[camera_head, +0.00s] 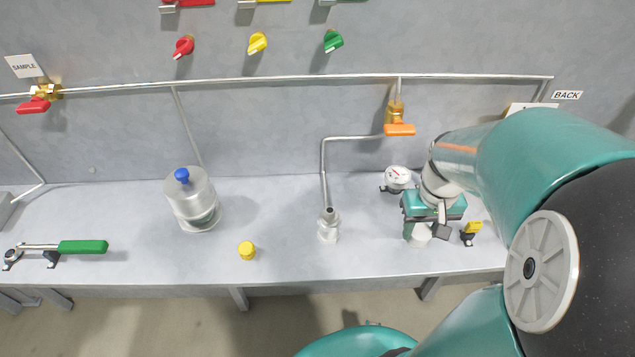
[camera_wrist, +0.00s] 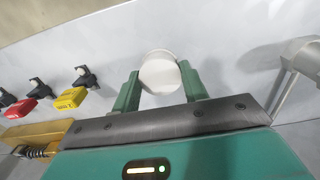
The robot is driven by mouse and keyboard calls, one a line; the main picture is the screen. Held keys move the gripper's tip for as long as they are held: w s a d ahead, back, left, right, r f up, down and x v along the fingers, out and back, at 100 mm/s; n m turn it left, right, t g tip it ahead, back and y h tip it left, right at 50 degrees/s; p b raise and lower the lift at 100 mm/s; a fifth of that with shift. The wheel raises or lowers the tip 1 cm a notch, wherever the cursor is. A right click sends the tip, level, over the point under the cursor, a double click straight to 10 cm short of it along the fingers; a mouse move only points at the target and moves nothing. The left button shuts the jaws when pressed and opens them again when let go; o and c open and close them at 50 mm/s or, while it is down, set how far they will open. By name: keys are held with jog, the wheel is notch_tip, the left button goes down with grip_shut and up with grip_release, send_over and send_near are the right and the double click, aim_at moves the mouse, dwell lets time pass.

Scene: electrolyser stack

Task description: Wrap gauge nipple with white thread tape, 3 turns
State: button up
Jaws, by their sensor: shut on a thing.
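My gripper (camera_head: 420,232) is low over the right part of the bench in the head view. Its two green fingers are shut on a round white piece (camera_wrist: 160,73), which looks like the tape roll; it also shows below the gripper in the head view (camera_head: 421,237). A round white-faced gauge (camera_head: 397,178) with a red needle stands in a dark holder behind the gripper. Its nipple cannot be made out. A metal fitting (camera_head: 329,224) stands upright on the bench left of the gripper, apart from it, below a bent pipe. No tape winding can be made out on it.
A yellow tag in a black clip (camera_head: 472,228) is close right of my gripper; a red one (camera_wrist: 20,110) shows in the wrist view. An orange-handled valve (camera_head: 399,129) is above.

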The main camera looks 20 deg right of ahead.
jog(key=shift+r, duration=2)
